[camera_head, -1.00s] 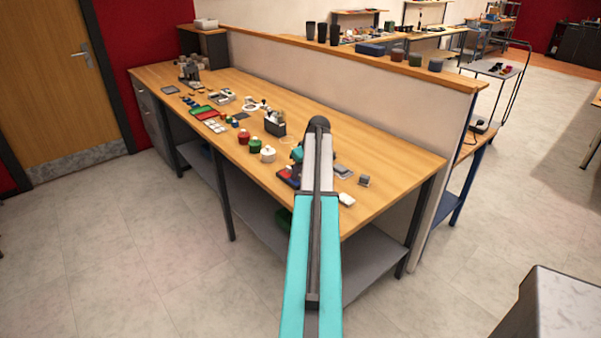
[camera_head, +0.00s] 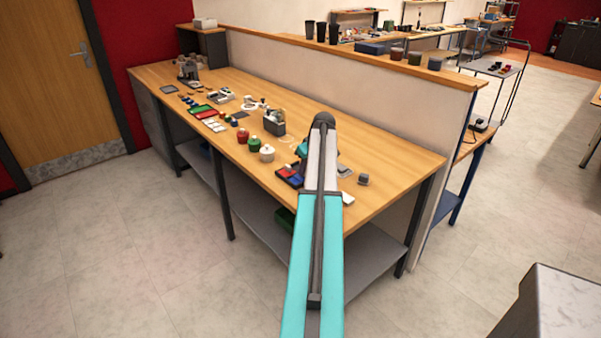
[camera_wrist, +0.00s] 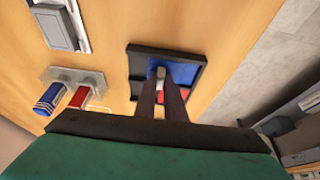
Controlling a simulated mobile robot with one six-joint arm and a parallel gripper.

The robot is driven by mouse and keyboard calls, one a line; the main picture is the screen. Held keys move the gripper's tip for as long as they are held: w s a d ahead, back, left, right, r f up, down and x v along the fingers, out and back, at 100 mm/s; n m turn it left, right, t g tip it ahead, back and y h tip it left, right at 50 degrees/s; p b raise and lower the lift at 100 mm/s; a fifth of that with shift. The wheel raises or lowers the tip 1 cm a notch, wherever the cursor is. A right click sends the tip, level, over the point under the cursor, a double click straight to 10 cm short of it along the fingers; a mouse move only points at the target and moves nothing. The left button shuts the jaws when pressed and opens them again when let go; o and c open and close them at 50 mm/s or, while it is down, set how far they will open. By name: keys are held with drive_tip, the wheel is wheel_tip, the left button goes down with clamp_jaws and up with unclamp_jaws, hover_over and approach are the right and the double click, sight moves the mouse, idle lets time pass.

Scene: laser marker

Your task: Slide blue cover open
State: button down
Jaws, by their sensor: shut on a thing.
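The blue cover (camera_wrist: 186,72) lies in a black-framed tray (camera_wrist: 140,62) on the wooden table in the wrist view. A small pale handle shows on it at the fingertips. My gripper (camera_wrist: 161,84) reaches down over the tray with its two dark fingers close together, shut on this handle. A red area shows below the blue, partly hidden by the fingers. In the head view the tray (camera_head: 281,172) with red and blue parts shows just left of my arm, partly hidden by it. The gripper itself is hidden there.
A clear holder with a blue striped piece (camera_wrist: 48,99) and a red piece (camera_wrist: 79,97) stands left of the tray in the wrist view. A grey box (camera_wrist: 56,28) lies farther up. Jars, including a white one (camera_head: 267,153), stand left of the tray. The table's front edge is close.

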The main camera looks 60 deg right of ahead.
drive_tip(key=shift+s+d+r+b, duration=0.15)
drive_tip(key=shift+s+d, duration=0.15)
drive_tip(key=shift+d, duration=0.55)
drive_tip(key=shift+s+d+f+b, duration=0.15)
drive_tip(key=shift+s+d, duration=0.1)
drive_tip(key=shift+d, duration=0.6)
drive_tip(key=shift+r, duration=0.1)
drive_tip(key=c, duration=1.8)
unclamp_jaws()
drive_tip(key=shift+d, duration=0.1)
drive_tip(key=shift+s+r, duration=0.2)
drive_tip(key=shift+r, duration=0.2)
drive_tip(key=b+v, duration=0.2)
drive_tip(key=v, duration=1.1)
drive_tip(key=shift+w+b, duration=0.1)
drive_tip(key=shift+b, duration=0.25)
